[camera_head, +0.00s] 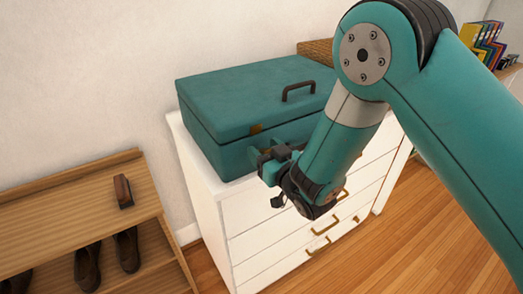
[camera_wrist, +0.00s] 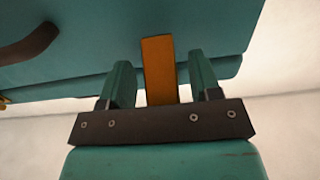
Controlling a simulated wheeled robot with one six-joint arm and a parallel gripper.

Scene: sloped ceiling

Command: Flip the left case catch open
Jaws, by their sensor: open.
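The teal case (camera_head: 222,118) stands closed on the white dresser, its lid down. A brass catch (camera_head: 256,128) shows on its front at the lid seam in the head view. My gripper (camera_head: 263,161) is close to the case front, just below that catch. In the wrist view a brass strip, the catch (camera_wrist: 160,70), shows upright between the two fingers of my open gripper (camera_wrist: 159,62). There is a gap on each side of it, and I see no contact. My arm hides the right part of the case front in the head view.
A dark handle (camera_head: 298,91) stands up from the lid. The white dresser (camera_head: 245,215) has drawers with brass pulls below. A wooden shoe rack (camera_head: 75,215) with a brush (camera_head: 123,191) on top is at left. Wood floor is open at right.

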